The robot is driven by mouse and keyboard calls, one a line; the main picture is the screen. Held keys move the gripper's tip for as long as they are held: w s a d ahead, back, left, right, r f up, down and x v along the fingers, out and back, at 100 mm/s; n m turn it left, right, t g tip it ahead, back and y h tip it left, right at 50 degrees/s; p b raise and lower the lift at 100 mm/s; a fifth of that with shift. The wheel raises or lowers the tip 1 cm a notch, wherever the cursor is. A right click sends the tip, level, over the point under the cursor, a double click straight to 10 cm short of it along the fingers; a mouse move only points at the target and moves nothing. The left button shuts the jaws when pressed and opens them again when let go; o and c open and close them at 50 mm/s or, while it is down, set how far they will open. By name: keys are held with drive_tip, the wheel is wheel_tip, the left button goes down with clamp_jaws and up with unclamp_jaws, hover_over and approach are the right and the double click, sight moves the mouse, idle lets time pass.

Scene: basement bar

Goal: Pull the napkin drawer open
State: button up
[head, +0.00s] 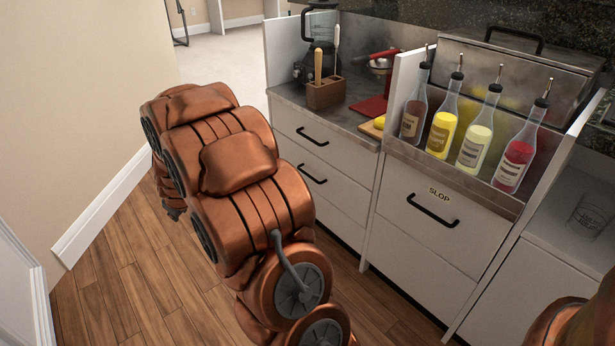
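No drawer in the head view carries a readable napkin label, so I cannot tell which is the napkin drawer. The left cabinet has an upper drawer (345,154) with a black bar handle (313,137) and a lower drawer (335,196) with a similar handle (312,174). Both look shut. To the right, a white front marked SLOP (400,205) has a black handle (432,211) and also looks shut. My copper arm stands in front of the left cabinet and hides part of its lower front.
Several pourer bottles (441,128) stand in a metal rail above the SLOP front. The left counter holds a wooden utensil block (325,93), a blender (318,24) and a red press (372,106). A glass (588,215) sits at right. Wood floor (120,290) is clear at left, beside a wall.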

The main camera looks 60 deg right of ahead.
drive_tip(key=w+d+f+t+h, duration=0.1)
drive_tip(key=w+d+f+h, duration=0.25)
drive_tip(key=d, duration=0.85)
drive_tip(key=g+h, duration=0.2)
drive_tip(key=h, duration=0.5)
approach(308, 175)
drive_tip(key=w+a, duration=0.7)
drive_tip(key=w, duration=0.6)
drive_tip(key=s+d+f+m+g+h, duration=0.1)
drive_tip(key=s+d+f+g+h, duration=0.25)
drive_tip(key=s+d, duration=0.55)
drive_tip(key=shift+s+b+x, duration=0.15)
drive_tip(key=shift+b+x, duration=0.5)
drive_tip(key=shift+x, duration=1.05)
drive_tip(key=shift+s+b+x, duration=0.15)
drive_tip(key=shift+b+x, duration=0.45)
drive_tip(key=shift+x, duration=1.1)
drive_tip(key=shift+d+r, duration=0.1)
drive_tip(key=shift+r, duration=0.1)
drive_tip(key=shift+c, duration=0.2)
clamp_jaws()
